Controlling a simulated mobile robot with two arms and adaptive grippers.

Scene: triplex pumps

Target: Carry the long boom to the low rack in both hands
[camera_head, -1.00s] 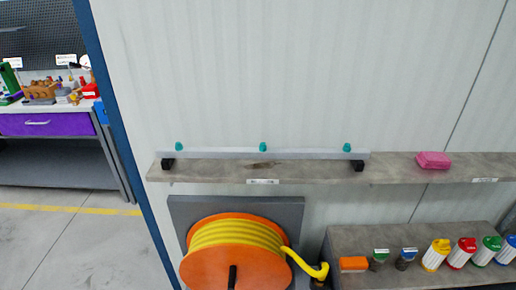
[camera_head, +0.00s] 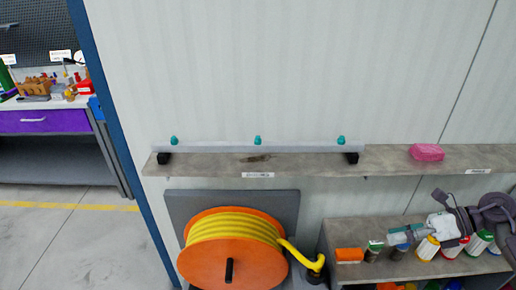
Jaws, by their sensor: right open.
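The long boom (camera_head: 215,149) is a straight pale grey bar with three teal nozzles on top. It lies level along the left part of a wall shelf, on two black supports (camera_head: 164,158). My right gripper (camera_head: 398,235) is at the lower right, in front of the lower shelf unit, open and well apart from the boom. My left gripper is out of view. I cannot tell which thing is the low rack.
The wall shelf (camera_head: 390,160) also holds a pink block (camera_head: 426,152). Below are an orange reel (camera_head: 230,262) with yellow hose and a low shelf unit (camera_head: 345,230) with several coloured bottles. A workbench with a purple drawer (camera_head: 45,121) stands at the left; floor there is clear.

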